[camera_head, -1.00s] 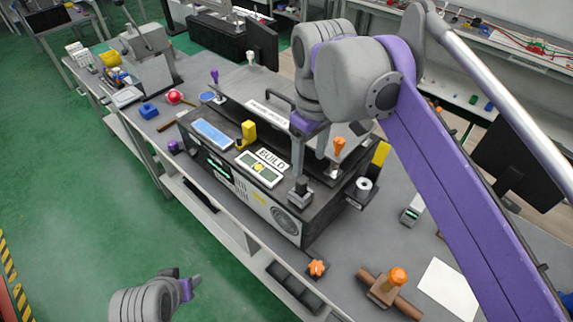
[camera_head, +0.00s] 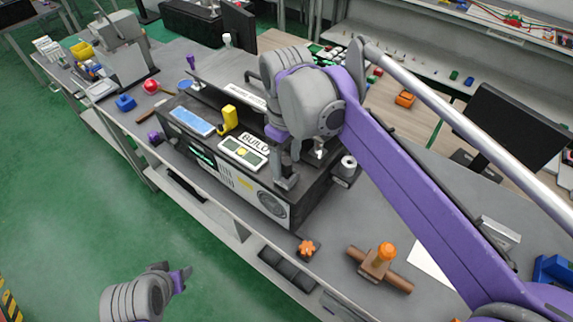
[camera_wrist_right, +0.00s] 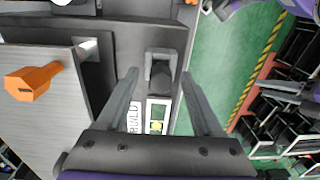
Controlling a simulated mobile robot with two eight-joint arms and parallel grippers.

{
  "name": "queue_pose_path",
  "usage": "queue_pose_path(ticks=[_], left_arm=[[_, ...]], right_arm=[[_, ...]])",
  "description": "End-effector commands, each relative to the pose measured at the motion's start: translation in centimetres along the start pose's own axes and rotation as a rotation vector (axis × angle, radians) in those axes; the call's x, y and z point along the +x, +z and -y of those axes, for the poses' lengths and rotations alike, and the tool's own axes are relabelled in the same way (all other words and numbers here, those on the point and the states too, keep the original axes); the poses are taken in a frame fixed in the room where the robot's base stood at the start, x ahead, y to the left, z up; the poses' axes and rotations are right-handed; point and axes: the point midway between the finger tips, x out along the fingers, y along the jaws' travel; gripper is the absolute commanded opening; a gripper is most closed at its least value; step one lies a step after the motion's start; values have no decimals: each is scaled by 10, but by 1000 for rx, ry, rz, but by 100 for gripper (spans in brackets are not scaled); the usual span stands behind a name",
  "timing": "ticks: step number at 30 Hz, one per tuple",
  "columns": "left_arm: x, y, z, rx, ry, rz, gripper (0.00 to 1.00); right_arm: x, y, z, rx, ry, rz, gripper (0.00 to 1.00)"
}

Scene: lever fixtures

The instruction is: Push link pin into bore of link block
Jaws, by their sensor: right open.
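I cannot tell for sure which parts are the link pin and link block. A grey upright block with a slot (camera_head: 285,180) stands at the front right of the dark console; it also shows in the wrist view (camera_wrist_right: 161,66). An orange hex-headed piece (camera_wrist_right: 33,82) shows at the left of the wrist view; my arm seems to hide it in the head view. My right gripper (camera_head: 284,152) is open and empty, over the console near the grey block. In the wrist view its fingers (camera_wrist_right: 158,76) point toward either side of that block. My left gripper (camera_head: 180,279) hangs over the floor, clear of the bench.

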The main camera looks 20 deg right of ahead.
Motion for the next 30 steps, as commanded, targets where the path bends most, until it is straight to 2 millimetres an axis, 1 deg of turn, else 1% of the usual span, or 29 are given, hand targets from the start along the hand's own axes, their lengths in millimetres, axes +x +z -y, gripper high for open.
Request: queue_pose_path(ticks=[2, 8, 11, 12, 14, 18, 19, 20, 30], left_arm=[[0, 0, 0, 0, 0, 0, 50], [0, 0, 0, 0, 0, 0, 50], [0, 0, 0, 0, 0, 0, 50], [0, 0, 0, 0, 0, 0, 50], [0, 0, 0, 0, 0, 0, 50], [0, 0, 0, 0, 0, 0, 50], [0, 0, 0, 0, 0, 0, 50], [0, 0, 0, 0, 0, 0, 50], [0, 0, 0, 0, 0, 0, 50]], right_arm=[[4, 0, 0, 0, 0, 0, 68], [4, 0, 0, 0, 0, 0, 68], [4, 0, 0, 0, 0, 0, 51], [4, 0, 0, 0, 0, 0, 44], [4, 0, 0, 0, 0, 0, 33], [4, 0, 0, 0, 0, 0, 8], [4, 0, 0, 0, 0, 0, 3], [4, 0, 0, 0, 0, 0, 0], [3, 0, 0, 0, 0, 0, 0]])
